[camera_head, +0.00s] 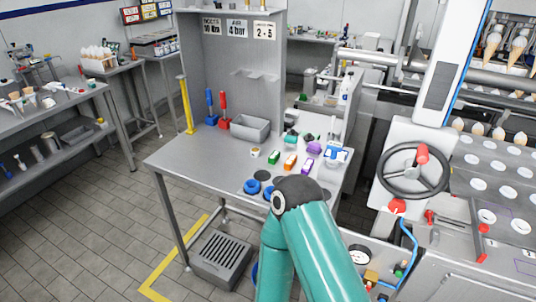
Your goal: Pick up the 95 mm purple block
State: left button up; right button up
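A small purple block (307,165) lies on the grey metal workbench (190,155), toward its right side. It is at the right end of a short row with an orange block (290,162) and a green block (273,157). A rounded purple item (313,148) sits just behind the purple block. Size marks are too small to read. A teal arm of mine rises from the bottom middle and bends at a dark joint in front of the bench. Neither gripper shows in this view.
Blue round parts (252,187) lie near the bench's front edge, partly behind my arm. A grey bin (250,128) and red and blue tools stand at the back. A machine with a black handwheel (412,170) stands to the right. The bench's left part is clear.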

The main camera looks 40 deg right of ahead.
aim_at(307, 169)
jog(key=z, duration=0.3)
jog(key=i, duration=1.25)
jog(key=z, duration=0.8)
jog(key=k, duration=0.65)
jog(key=z, duration=0.15)
jog(key=i, duration=0.75)
jog(key=u, duration=0.2)
